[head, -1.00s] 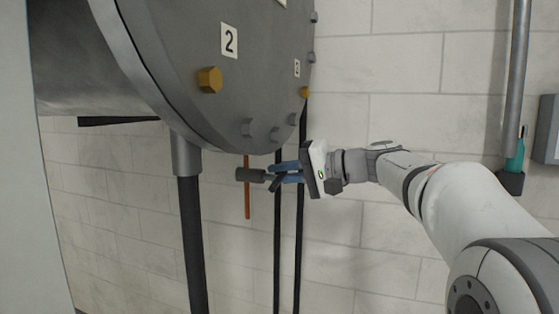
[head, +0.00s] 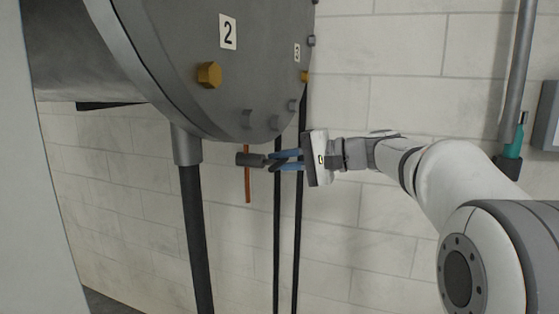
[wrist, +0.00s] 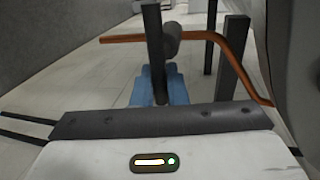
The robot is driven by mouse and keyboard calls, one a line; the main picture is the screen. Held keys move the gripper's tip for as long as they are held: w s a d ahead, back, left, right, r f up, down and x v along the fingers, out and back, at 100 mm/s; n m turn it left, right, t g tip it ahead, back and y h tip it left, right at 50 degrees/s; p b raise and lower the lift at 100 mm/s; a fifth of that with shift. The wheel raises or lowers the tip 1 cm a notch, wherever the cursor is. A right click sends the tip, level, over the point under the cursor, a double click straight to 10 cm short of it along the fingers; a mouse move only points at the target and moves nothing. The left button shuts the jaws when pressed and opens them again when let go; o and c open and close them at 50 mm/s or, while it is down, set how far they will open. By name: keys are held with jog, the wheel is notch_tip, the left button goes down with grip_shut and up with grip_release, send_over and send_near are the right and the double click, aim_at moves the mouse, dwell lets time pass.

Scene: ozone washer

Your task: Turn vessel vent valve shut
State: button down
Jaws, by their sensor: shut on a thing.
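The vent valve has a dark grey cylindrical body (head: 250,159) on a thin orange pipe (head: 248,186), below the rim of the big grey vessel (head: 262,60). In the wrist view, the valve body (wrist: 172,40) and orange pipe (wrist: 215,36) are beyond my fingers. A dark bar-shaped handle (wrist: 156,50) stands in front of the body, running down to the blue fingers. My gripper (head: 272,161) reaches in from the right, its blue fingers (wrist: 160,78) shut on this handle. The fingers partly hide the handle in the head view.
Two thin black upright pipes (head: 277,230) pass close to the fingers. A thick dark leg (head: 194,230) stands left of the valve. A grey pipe with a teal part (head: 515,140) and a grey box (head: 548,118) are on the right wall. The wall space below my arm is clear.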

jog(key=c, duration=1.5)
grip_release()
jog(key=shift+d, duration=0.1)
jog(key=shift+c, duration=0.2)
jog(key=v, duration=0.7)
jog(key=shift+d, duration=0.35)
jog(key=s+a+f+g+h+p, duration=0.1)
jog(key=s+f+g+h+p, duration=0.1)
jog(key=s+f+h+p, duration=0.65)
jog(key=s+d+f+n+h+p, duration=0.2)
jog(key=s+d+f+h+p, duration=0.1)
jog(key=s, duration=0.5)
jog(key=s+d+f+n+h+p, duration=0.2)
jog(key=s+d+f+h+p, duration=0.1)
jog(key=s, duration=0.6)
jog(key=shift+d+f+g, duration=0.4)
jog(key=shift+d+f, duration=0.25)
jog(key=shift+d, duration=0.5)
